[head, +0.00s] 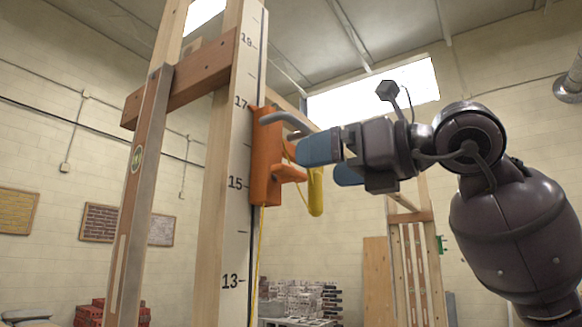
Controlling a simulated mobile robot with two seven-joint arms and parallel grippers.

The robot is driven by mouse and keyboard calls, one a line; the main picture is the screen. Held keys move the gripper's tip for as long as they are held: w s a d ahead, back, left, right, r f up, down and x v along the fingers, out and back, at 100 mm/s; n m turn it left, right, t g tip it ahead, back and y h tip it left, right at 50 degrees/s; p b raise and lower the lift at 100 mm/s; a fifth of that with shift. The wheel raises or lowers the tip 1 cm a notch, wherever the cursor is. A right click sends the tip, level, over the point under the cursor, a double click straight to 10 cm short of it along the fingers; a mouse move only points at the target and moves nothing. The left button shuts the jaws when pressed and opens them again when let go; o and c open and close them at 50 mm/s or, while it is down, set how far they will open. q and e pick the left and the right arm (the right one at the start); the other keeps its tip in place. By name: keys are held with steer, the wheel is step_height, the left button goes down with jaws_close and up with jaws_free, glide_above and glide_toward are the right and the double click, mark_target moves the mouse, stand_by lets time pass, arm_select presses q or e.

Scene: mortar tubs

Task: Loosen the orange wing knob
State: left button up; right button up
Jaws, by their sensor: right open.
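An orange block (264,150) sits on the numbered face of a tall wooden post (222,190), between about the 15 and 17 marks. An orange part that looks like the wing knob (290,173) sticks out from its lower right side. A grey bent bar (287,120) reaches out from the top of the block. A yellow piece (316,193) hangs just right of the knob. My right gripper (330,162), with blue fingertips, is open and empty, to the right of the block and slightly above the knob. It appears apart from the knob. My left gripper is out of view.
A yellow string (258,265) runs down the post below the block. A wooden brace (190,78) and a second upright with a level (138,190) stand at left. Bricks (98,312) and stacked blocks (298,298) lie low behind.

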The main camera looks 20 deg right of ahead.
mark_target(297, 171)
steer(key=shift+p+x, duration=0.6)
steer(key=shift+x, duration=2.75)
steer(key=shift+c, duration=1)
steer(key=c, duration=0.7)
